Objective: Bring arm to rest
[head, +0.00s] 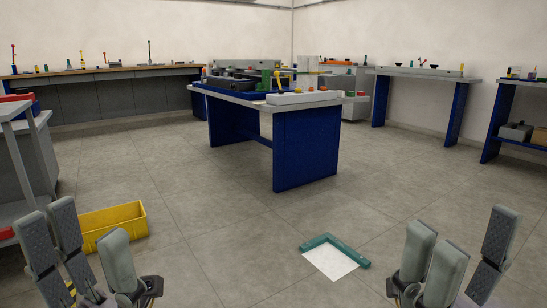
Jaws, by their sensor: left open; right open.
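My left gripper (92,252) is at the bottom left of the head view, with its grey fingers pointing up and spread apart. It is open and nothing shows between its fingers. My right gripper (455,262) is at the bottom right, also with its fingers up and spread. It is open and empty. Both are held above the grey tiled floor, apart from the furniture. The arms behind the grippers are mostly below the picture edge.
A yellow bin (112,222) stands behind my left gripper, beside a grey cart (38,160). A teal corner frame with a white patch (330,262) lies on the floor. A blue workbench (305,150) stands mid-room. Benches line the walls. Floor between is clear.

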